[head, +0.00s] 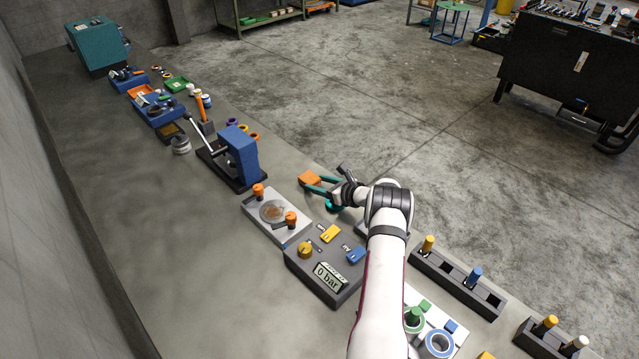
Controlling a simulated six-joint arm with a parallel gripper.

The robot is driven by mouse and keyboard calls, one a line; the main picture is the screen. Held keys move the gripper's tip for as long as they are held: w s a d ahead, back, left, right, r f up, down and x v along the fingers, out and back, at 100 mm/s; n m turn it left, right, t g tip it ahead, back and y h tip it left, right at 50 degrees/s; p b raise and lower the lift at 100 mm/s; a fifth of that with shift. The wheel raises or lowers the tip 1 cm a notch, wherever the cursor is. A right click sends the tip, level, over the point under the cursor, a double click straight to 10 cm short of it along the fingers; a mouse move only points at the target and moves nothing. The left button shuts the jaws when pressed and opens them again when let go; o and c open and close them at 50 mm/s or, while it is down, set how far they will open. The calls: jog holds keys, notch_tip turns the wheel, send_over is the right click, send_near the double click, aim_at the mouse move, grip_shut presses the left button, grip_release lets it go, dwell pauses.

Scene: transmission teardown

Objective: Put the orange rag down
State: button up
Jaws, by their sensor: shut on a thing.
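The orange rag (308,180) shows as a small orange block at the tip of my gripper (319,185), near the bench's right edge. My gripper reaches in from the right with its teal fingers pointing left, and it is shut on the rag. I cannot tell from this view whether the rag touches the bench or hangs above it. The near side of the rag is partly covered by the fingers.
A grey plate with orange knobs (263,203) and a gauge box reading 0 bar (327,275) stand close by. A blue press (238,155) stands farther back. Peg blocks (452,280) lie at right. The bench's left side (160,240) is clear.

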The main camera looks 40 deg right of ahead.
jog(key=o, duration=1.3)
jog(key=shift+r, duration=0.1)
